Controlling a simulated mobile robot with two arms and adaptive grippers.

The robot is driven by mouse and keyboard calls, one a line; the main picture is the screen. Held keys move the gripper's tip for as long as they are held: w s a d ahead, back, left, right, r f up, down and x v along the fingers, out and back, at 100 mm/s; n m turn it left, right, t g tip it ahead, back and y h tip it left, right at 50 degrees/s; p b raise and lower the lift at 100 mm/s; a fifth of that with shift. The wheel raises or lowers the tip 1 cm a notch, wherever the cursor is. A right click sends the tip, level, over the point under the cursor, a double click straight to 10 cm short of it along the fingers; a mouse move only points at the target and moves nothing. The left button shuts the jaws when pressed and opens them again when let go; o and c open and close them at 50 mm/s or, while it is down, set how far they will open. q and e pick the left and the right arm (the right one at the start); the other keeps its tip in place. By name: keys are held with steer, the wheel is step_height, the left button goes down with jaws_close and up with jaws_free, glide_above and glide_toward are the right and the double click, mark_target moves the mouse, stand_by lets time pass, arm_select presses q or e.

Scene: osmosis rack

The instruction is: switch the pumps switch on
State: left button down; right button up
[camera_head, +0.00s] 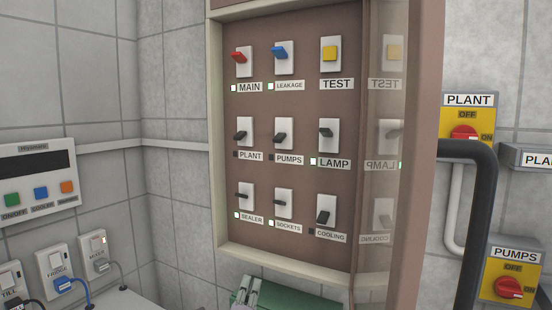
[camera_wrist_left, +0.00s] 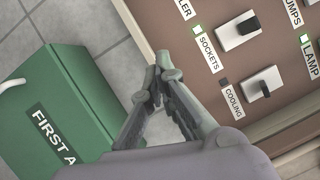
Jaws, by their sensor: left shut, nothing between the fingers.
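In the head view, the black pumps switch (camera_head: 281,138) sits on a white plate in the panel's middle row, above the PUMPS label (camera_head: 289,159). The small light beside that label is dark. A separate yellow PUMPS box with a red knob (camera_head: 509,288) is at the lower right; its setting is hard to tell. My left gripper (camera_head: 246,288) is below the panel's lower edge, apart from the pumps switch. In the left wrist view, its fingers (camera_wrist_left: 163,68) are shut and empty, beside the panel's edge near the SOCKETS label (camera_wrist_left: 208,53). My right gripper is not in view.
The open glass door (camera_head: 381,200) stands at the panel's right side. The cooling switch (camera_wrist_left: 262,84) and sockets switch (camera_wrist_left: 240,29) are close to the left gripper. A green first aid box (camera_wrist_left: 55,110) lies below. A yellow PLANT box (camera_head: 467,118) is on the right wall.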

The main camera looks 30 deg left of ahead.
arm_select(q)
steer(key=w+r+m+t+h, duration=0.2)
steer(key=w+r+m+t, duration=0.15)
steer(key=r+m, duration=0.6)
steer(key=m+t+h, duration=0.4)
steer(key=m+h, duration=0.1)
steer(key=m, duration=0.5)
glide_toward(281, 147)
steer(key=v, duration=0.4)
steer(key=shift+r, duration=0.3)
steer(key=shift+n, duration=0.25)
steer(key=p+x, duration=0.2)
steer(key=x, duration=0.6)
steer(key=shift+w, duration=0.3)
steer(key=shift+x, duration=0.85)
